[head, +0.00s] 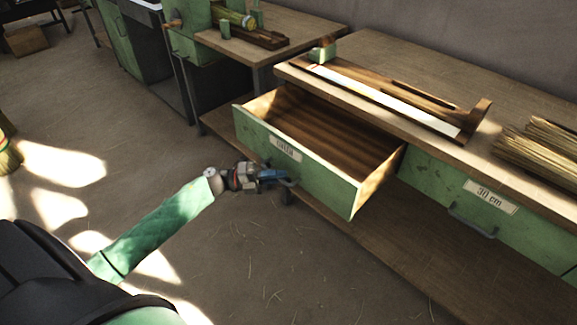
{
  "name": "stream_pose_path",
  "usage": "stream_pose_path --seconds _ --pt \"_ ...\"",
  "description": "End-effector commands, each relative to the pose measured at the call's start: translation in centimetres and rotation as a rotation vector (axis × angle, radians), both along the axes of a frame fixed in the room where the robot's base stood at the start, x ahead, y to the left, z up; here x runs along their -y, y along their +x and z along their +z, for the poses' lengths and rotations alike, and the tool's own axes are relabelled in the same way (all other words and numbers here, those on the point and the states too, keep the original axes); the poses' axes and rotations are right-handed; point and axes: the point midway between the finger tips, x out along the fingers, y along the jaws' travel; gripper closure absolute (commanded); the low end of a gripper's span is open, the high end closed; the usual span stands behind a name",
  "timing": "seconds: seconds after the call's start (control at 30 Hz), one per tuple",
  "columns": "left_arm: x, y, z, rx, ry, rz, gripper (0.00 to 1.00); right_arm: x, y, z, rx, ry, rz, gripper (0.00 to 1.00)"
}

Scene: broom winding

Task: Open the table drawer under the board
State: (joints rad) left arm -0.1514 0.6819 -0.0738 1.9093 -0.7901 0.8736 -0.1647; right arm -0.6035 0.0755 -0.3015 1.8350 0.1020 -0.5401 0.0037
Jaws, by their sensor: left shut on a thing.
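The green table drawer (325,177) is pulled out from the wooden table (440,75), and its inside looks empty. It sits under the wooden board (375,92) that lies on the tabletop with a white strip along it. A label (286,148) is on the drawer front. My left gripper (284,177) is at the drawer's front, shut on the drawer handle, which it mostly hides. My right gripper is not in view.
A second closed green drawer (440,197) labelled 30 cm, with its handle (471,221), is to the right. Straw bundles (545,148) lie on the tabletop. A low wooden shelf (420,255) runs below the drawers. Another workbench (285,28) stands behind. The floor in front is open.

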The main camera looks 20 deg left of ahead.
Motion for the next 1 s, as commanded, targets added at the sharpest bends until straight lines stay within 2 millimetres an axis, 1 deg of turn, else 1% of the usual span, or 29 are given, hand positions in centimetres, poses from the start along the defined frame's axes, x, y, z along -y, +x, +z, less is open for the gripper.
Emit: stream_pose_path --seconds 0.03,0.1,0.3,0.47,0.77,0.8,0.9,1.0 --pt "-0.2 -0.7 -0.1 -0.003 0.002 0.000 1.00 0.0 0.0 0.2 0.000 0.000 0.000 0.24" --pt "-0.5 -1.4 -0.1 -0.003 0.002 0.000 1.00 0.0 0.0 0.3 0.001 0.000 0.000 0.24" --pt "-0.9 -2.6 -0.1 -0.001 0.000 0.000 1.00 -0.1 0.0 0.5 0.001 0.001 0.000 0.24" --pt "-1.1 -3.0 -0.1 -0.001 0.000 0.000 1.00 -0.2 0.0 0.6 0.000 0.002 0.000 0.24" --pt "-1.1 -2.9 -0.1 -0.001 0.000 0.000 1.00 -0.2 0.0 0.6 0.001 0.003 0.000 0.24" --pt "-1.1 -2.9 -0.1 -0.001 0.000 0.000 0.85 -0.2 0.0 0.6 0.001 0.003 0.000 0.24" --pt "-1.1 -2.9 -0.1 -0.001 0.000 0.000 0.68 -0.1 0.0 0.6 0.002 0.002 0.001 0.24" --pt "-1.1 -2.9 -0.1 0.000 0.001 0.000 0.68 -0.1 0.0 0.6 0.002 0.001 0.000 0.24"
